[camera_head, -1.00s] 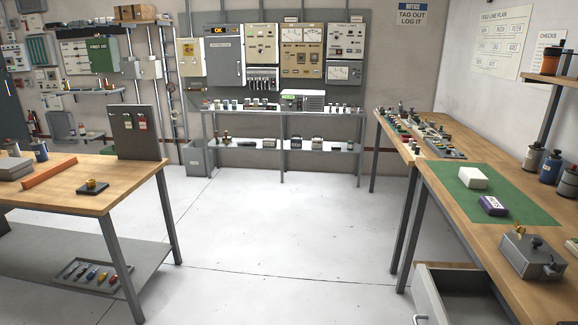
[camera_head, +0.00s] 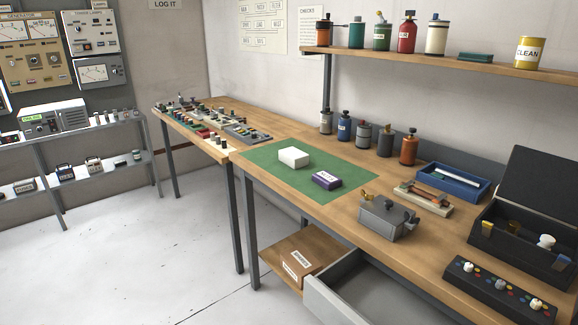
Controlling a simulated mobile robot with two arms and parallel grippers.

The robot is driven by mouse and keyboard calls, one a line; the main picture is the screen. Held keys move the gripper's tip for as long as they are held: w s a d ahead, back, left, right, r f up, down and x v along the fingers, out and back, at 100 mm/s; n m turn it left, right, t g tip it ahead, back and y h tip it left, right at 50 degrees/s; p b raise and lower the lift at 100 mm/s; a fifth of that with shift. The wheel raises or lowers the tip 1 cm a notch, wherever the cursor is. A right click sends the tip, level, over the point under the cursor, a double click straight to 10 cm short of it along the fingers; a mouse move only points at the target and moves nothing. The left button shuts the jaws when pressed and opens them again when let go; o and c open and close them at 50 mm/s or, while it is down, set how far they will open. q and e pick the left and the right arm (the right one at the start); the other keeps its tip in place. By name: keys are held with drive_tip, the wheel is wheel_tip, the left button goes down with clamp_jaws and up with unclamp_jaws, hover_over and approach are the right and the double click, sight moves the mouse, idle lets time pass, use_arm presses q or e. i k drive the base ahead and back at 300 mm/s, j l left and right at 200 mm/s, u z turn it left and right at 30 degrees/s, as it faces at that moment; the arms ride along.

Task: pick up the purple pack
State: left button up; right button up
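The purple pack (camera_head: 326,180) is a small box with a white label. It lies flat on the green mat (camera_head: 262,159) on the wooden workbench (camera_head: 318,214) at the right. A white box (camera_head: 293,157) lies on the same mat, to the left of the pack and a little farther back, apart from it. Neither of my grippers shows in the head view, so nothing is seen near the pack.
A grey metal device (camera_head: 386,218) stands right of the mat. An open grey drawer (camera_head: 352,290) juts out below the bench front. A blue tray (camera_head: 449,181) and a black case (camera_head: 520,235) sit farther right. The floor at left is clear.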

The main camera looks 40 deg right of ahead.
sight(324, 179)
drive_tip(key=i+z, duration=0.25)
drive_tip(key=z, duration=0.2)
drive_tip(key=i+j+z, duration=0.25)
drive_tip(key=z, duration=0.2)
drive_tip(key=i+j+z, duration=0.2)
drive_tip(key=z, duration=0.3)
drive_tip(key=i+j+z, duration=0.15)
drive_tip(key=j+z, duration=0.3)
drive_tip(key=i+j+z, duration=0.15)
drive_tip(key=z, duration=0.3)
drive_tip(key=j+z, duration=0.45)
